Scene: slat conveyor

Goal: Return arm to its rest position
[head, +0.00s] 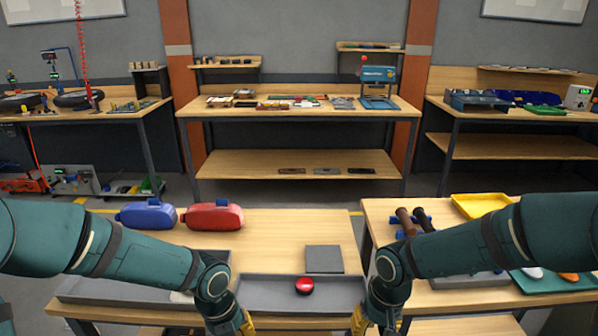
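Both of my teal arms reach in from the sides and bend down toward the front edge of the near bench. My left gripper (243,322) shows yellow finger parts at the bottom edge, to the left of a red button (304,286). My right gripper (360,322) shows yellow finger parts to the right of that button. Both grippers are cut off by the picture's lower edge, so their fingertips and anything between them are hidden. The red button sits in a shallow grey tray (262,286) and neither gripper touches it.
The near wooden bench (290,228) holds a blue case (147,215), a red case (212,216) and a flat grey plate (324,259). A right-hand bench carries a yellow tray (482,205) and a green tray (545,283). The middle of the near bench is clear.

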